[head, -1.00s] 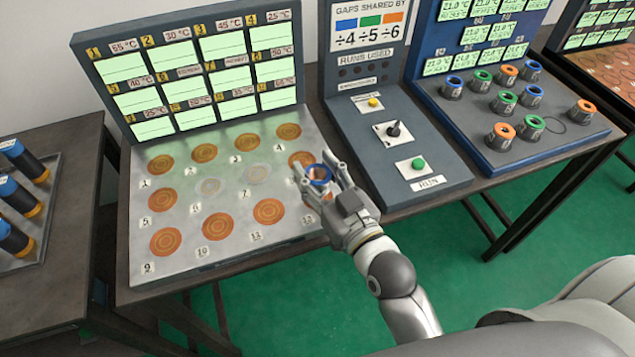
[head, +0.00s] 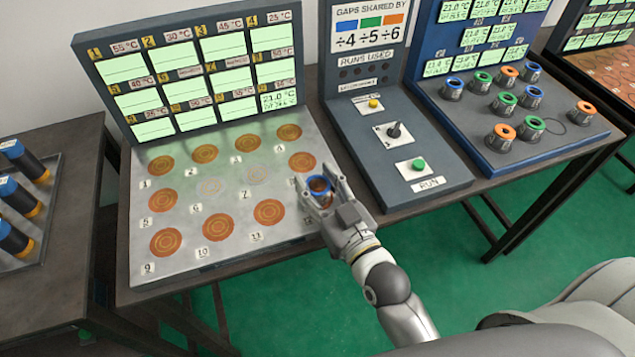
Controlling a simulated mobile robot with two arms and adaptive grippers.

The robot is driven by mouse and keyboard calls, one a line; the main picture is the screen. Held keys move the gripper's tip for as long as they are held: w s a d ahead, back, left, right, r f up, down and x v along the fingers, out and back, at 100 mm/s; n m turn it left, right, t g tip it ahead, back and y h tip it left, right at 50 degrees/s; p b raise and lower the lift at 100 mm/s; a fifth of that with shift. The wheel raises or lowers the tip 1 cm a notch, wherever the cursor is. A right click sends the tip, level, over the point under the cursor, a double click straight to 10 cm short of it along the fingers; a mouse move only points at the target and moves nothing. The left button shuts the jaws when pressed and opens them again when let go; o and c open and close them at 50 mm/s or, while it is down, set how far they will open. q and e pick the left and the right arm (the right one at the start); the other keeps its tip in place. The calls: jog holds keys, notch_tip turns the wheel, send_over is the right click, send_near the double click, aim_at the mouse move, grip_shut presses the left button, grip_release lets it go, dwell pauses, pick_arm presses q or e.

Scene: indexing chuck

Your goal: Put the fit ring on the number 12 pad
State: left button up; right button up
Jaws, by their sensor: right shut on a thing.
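The blue-topped ring (head: 319,184) is between the fingers of my right gripper (head: 318,187), which is shut on it. The ring is at the number 12 pad (head: 326,201) at the right end of the front row on the pad plate. The ring and fingers hide most of that pad, and I cannot see the ring's underside. The lower-right display (head: 278,100) on the board behind reads 21.0 °C. My left gripper is not in view.
The plate (head: 215,262) carries several copper pads and two pale ones. A control panel with a green button (head: 418,165) stands to its right. Beyond it, a blue rack (head: 575,143) holds several rings with blue, green and orange tops. Blue-capped cylinders (head: 25,160) stand at the left.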

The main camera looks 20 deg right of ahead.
jog(key=o, duration=1.2)
jog(key=shift+f, duration=0.8)
jog(key=shift+o, duration=0.2)
jog(key=shift+r, duration=0.1)
jog(key=shift+r, duration=0.2)
jog(key=shift+r, duration=0.25)
jog(key=s+d+b, duration=0.1)
jog(key=s+d, duration=0.1)
jog(key=s, duration=0.9)
jog(key=shift+s+d+r+b, duration=0.15)
jog(key=shift+s+r+b, duration=0.2)
jog(key=shift+s, duration=0.05)
